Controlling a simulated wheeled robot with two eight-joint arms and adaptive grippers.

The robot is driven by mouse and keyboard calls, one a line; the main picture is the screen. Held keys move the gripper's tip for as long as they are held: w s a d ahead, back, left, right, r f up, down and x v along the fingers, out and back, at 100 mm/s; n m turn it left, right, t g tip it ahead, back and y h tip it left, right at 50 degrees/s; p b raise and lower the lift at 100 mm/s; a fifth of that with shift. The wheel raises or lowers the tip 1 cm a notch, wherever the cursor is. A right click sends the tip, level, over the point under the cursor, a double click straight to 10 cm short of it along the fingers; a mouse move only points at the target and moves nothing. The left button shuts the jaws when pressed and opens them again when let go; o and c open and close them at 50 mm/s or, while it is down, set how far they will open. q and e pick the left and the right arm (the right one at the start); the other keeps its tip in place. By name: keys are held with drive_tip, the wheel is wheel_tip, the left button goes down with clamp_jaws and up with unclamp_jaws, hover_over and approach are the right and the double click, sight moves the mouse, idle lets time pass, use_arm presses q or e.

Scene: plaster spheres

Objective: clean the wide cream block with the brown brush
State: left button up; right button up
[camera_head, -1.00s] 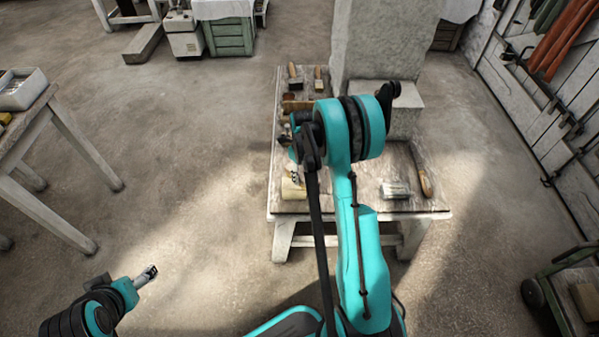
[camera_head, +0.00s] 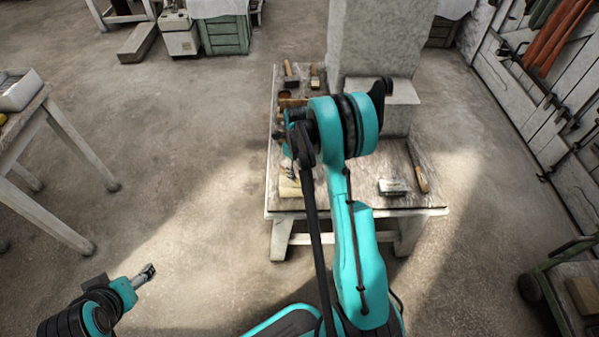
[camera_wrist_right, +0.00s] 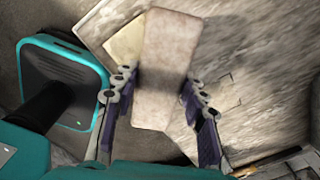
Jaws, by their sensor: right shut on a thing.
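The wide cream block (camera_head: 290,188) lies at the near left corner of the work table, partly hidden by my right arm. In the right wrist view a corner of it (camera_wrist_right: 124,44) shows behind the held thing. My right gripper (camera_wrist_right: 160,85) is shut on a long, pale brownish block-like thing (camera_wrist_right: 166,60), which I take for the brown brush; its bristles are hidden. It overlaps the cream block in that view; whether they touch I cannot tell. My left gripper (camera_head: 146,274) hangs over the floor at lower left, away from the table; its jaws are too small to read.
The work table (camera_head: 340,204) carries a large plaster block (camera_head: 375,45) at the back. Small brushes (camera_head: 291,73) lie at back left. A pale block (camera_head: 392,187) and a wooden-handled tool (camera_head: 418,180) lie at front right. Another table (camera_head: 65,135) stands left, with clear floor between.

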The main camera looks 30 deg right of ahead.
drive_tip(key=shift+w+a, duration=0.25)
drive_tip(key=shift+w, duration=0.75)
drive_tip(key=shift+s+d+r+p, duration=0.2)
drive_tip(key=shift+s+r, duration=0.15)
drive_tip(key=shift+s, duration=0.25)
drive_tip(key=shift+s+d+r+p, duration=0.15)
drive_tip(key=shift+s+r, duration=0.2)
drive_tip(key=shift+s, duration=0.2)
drive_tip(key=shift+a, duration=0.1)
drive_tip(key=shift+w+a+f, duration=0.1)
drive_tip(key=shift+w+a, duration=0.55)
drive_tip(key=shift+a, duration=0.35)
drive_tip(key=shift+w+a+f, duration=0.1)
drive_tip(key=shift+w+a, duration=0.5)
drive_tip(key=shift+a, duration=0.4)
drive_tip(key=shift+f+b, duration=0.3)
drive_tip(key=shift+f, duration=0.25)
